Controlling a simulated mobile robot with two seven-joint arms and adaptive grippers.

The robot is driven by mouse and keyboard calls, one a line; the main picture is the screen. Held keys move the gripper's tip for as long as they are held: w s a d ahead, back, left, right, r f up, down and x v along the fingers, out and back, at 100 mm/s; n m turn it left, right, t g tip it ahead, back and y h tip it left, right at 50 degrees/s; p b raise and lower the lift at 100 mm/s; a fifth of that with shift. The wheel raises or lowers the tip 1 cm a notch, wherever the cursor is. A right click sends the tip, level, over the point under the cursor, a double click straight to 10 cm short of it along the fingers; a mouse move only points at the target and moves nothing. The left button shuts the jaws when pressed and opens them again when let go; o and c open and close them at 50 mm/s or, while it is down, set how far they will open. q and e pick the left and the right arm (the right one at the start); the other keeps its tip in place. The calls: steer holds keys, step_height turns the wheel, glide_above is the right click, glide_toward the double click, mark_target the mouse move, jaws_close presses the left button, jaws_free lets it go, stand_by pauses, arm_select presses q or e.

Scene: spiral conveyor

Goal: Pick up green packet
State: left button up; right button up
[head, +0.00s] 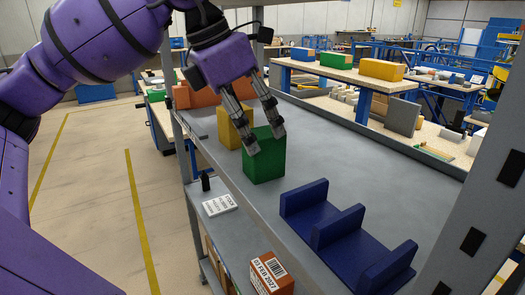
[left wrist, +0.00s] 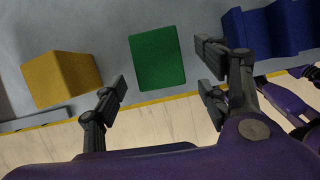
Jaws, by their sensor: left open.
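The green packet (head: 265,158) is a box standing on the grey shelf, near its front edge. In the left wrist view, the green packet (left wrist: 157,58) lies ahead of the fingertips, between the lines of the two fingers. My left gripper (head: 266,142) is open above and around the top of the packet in the head view. In the left wrist view, the left gripper's fingers (left wrist: 165,95) are spread wide with nothing held. I cannot tell whether a finger touches the packet.
A yellow box (head: 230,128) stands left of the packet; it also shows in the left wrist view (left wrist: 62,77). A blue divided holder (head: 335,225) sits to the right on the shelf (head: 410,168). A labelled orange box (head: 271,273) is on the lower level. A grey upright rises at right.

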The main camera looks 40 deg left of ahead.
mark_target(259, 133)
arm_select(q)
steer(key=shift+w+d, duration=0.2)
steer(key=shift+w, duration=0.2)
steer(key=x, duration=0.5)
steer(key=shift+s, duration=0.1)
steer(key=c, duration=1.3)
steer(key=shift+r, duration=0.2)
